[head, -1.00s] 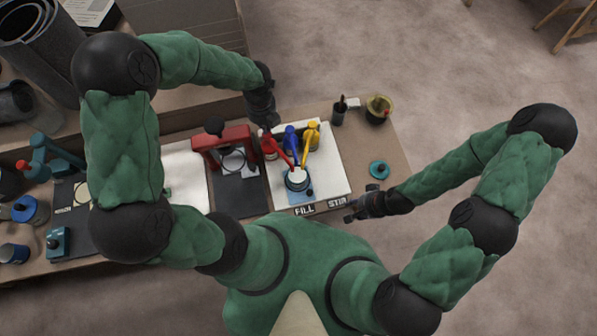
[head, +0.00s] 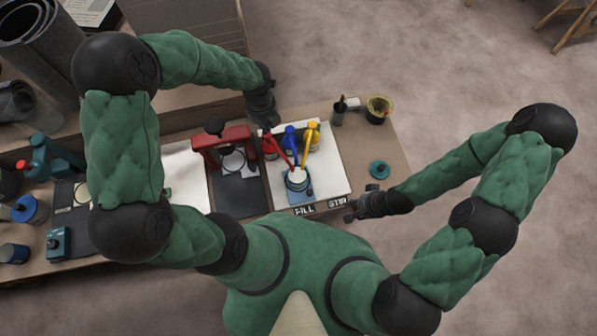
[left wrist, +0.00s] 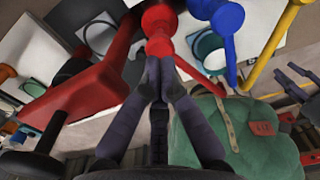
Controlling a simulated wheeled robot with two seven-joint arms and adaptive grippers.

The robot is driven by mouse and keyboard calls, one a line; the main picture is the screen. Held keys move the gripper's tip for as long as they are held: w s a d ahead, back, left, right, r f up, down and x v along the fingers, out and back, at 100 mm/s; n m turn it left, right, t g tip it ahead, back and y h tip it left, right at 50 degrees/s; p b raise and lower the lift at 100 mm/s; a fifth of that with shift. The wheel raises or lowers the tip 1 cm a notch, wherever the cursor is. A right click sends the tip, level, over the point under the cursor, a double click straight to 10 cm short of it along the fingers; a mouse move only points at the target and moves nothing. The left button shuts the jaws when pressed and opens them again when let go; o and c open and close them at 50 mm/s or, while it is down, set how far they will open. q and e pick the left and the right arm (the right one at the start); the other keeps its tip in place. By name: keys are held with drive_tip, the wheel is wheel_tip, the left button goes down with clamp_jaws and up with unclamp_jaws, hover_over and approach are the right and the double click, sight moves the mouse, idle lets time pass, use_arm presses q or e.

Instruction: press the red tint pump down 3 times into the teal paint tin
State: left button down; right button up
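The red tint pump (head: 270,149) stands on the white board, leftmost of three pumps, its red spout reaching toward the teal paint tin (head: 297,182). The tin is open, with pale paint inside. My left gripper (head: 268,123) is at the red pump's top. In the left wrist view its fingers (left wrist: 160,82) are together, with nothing seen between them, at the red pump (left wrist: 158,30); I cannot tell whether they touch it. The teal tin (left wrist: 212,50) shows beside it. My right gripper (head: 350,211) is open and empty near the bench's front edge.
Blue (head: 291,138) and yellow (head: 312,134) pumps stand close beside the red one. A red press frame (head: 222,142) is just left. A teal lid (head: 379,170), a dark cup (head: 338,114) and a yellowish pot (head: 378,109) are on the right. FILL and STIR labels mark the front edge.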

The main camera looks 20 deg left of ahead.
use_arm(q)
drive_tip(key=shift+f, duration=0.15)
drive_tip(key=shift+f+b, duration=1)
drive_tip(key=shift+f, duration=0.65)
drive_tip(key=shift+s+r, duration=0.1)
drive_tip(key=shift+r, duration=0.05)
drive_tip(key=shift+r+p, duration=1.65)
drive_tip(key=shift+p, duration=0.3)
drive_tip(key=shift+f, duration=0.3)
